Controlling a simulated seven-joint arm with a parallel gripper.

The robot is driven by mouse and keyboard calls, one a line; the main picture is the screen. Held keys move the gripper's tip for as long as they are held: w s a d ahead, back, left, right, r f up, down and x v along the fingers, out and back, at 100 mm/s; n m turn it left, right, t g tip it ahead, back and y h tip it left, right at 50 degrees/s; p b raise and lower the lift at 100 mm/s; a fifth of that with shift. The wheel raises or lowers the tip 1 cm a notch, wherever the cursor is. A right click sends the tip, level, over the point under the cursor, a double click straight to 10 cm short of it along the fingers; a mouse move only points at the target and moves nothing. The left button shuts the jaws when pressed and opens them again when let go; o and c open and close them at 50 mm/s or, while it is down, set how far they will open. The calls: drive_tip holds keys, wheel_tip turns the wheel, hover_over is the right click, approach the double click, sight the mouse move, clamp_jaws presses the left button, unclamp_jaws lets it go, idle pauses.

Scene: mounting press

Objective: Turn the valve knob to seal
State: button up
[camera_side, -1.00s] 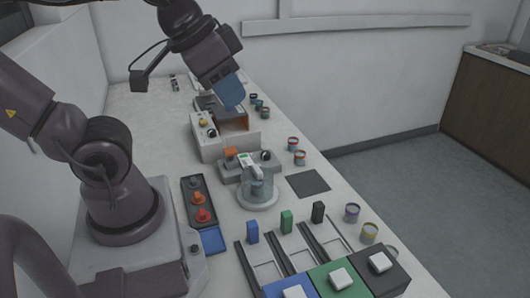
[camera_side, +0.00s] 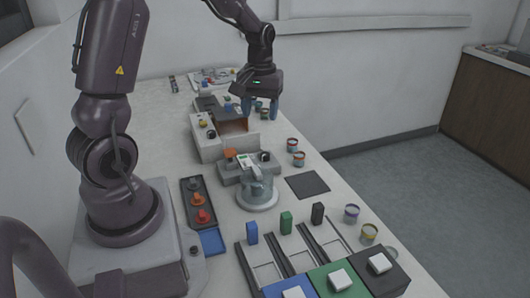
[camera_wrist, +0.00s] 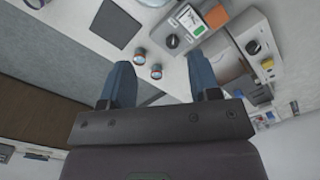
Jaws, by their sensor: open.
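My gripper (camera_side: 259,107) is open and empty, its two blue fingers pointing down above the far right part of the bench. The fingers also show in the wrist view (camera_wrist: 160,72) with a gap between them. A black knob (camera_side: 265,157) sits on the low grey unit (camera_side: 236,176), with an orange button (camera_side: 230,154) and a small display (camera_side: 245,159). This knob shows in the wrist view (camera_wrist: 172,41), beyond the fingers and clear of them. Another dark knob (camera_side: 211,134) is on the white box (camera_side: 210,150). I cannot tell for certain which knob is the valve.
A clear vessel on a round base (camera_side: 258,202) stands in front of the grey unit. Small cups (camera_side: 299,159) line the right edge. A dark mat (camera_side: 307,185) lies bare. A black tray (camera_side: 197,204) is at left, slotted rails (camera_side: 295,262) in front.

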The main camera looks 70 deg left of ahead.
sight(265, 154)
drive_tip(key=w+a+f+n, duration=0.4)
drive_tip(key=a+f+n, duration=0.2)
drive_tip(key=a+n, duration=0.15)
drive_tip(key=f, duration=1.2)
drive_tip(key=shift+w+a+f, duration=0.15)
drive_tip(key=shift+a+f, duration=0.05)
drive_tip(key=shift+a, duration=0.1)
drive_tip(key=c, duration=0.9)
